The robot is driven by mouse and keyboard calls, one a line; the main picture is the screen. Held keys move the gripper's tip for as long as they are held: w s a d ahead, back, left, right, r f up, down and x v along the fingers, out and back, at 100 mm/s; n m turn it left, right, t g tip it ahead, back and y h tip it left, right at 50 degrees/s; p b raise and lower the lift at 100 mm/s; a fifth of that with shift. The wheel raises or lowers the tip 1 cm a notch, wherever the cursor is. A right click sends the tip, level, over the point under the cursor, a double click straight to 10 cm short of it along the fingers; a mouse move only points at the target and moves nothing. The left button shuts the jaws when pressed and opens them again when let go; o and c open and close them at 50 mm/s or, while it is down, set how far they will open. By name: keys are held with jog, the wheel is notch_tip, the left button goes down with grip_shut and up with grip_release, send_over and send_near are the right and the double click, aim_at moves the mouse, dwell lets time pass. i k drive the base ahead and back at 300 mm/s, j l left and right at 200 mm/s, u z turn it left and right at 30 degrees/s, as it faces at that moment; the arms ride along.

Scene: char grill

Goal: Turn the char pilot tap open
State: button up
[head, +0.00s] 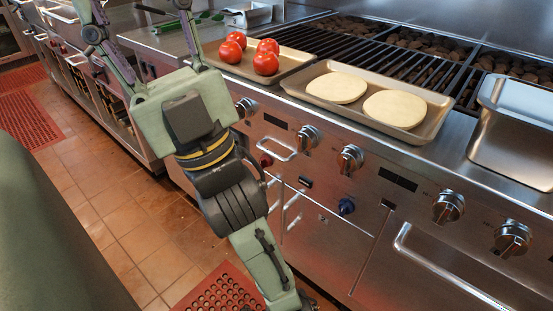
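The char grill (387,60) is a steel range with black grates, and its front panel faces me. Two small coloured taps are low on the panel: a red one (266,160) and a blue one (346,206). I see no readable label that tells which is the char pilot tap, and their turn position is too small to read. My gripper (136,14) is at the upper left, left of both taps and apart from them. Its two fingers are spread wide with nothing between them. The fingertips run up to the top edge of the view.
Several round steel knobs (350,158) line the panel. An oven handle (450,270) sticks out at lower right. Trays with tomatoes (265,63) and flatbreads (395,108) rest on the grill's front ledge. A steel pan (515,135) stands at right. Tiled floor (130,215) is open at left.

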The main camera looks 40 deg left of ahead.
aim_at(265, 161)
jog(key=u, duration=1.2)
jog(key=j, duration=1.35)
jog(key=i+z, duration=0.05)
